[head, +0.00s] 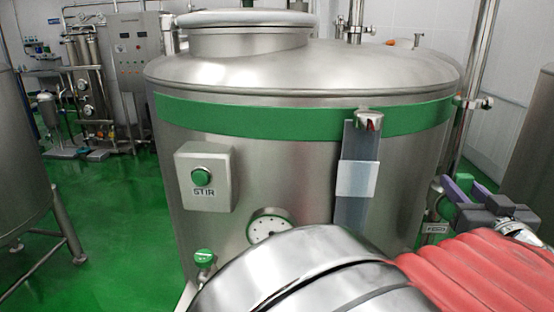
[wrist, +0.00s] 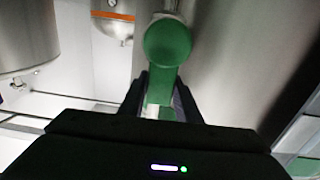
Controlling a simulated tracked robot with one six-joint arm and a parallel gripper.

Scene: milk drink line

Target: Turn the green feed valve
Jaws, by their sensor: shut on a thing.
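The green feed valve (wrist: 168,45) shows in the wrist view as a round green hub with a green lever running down toward me. My gripper (wrist: 161,92) is shut on that lever, with one dark finger on each side of it. In the head view my gripper (head: 458,190), with purple fingers, is at the right side of the steel tank (head: 290,160). The valve is mostly hidden there behind my fingers. A small label plate (head: 436,228) sits just below the fingers, its text too small to read surely.
The tank front carries a STIR button box (head: 206,177), a dial gauge (head: 267,226), a level tube (head: 354,178) and another green knob (head: 204,257) low down. A vertical pipe (head: 474,80) rises near my gripper. Another steel tank (head: 530,150) stands at far right.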

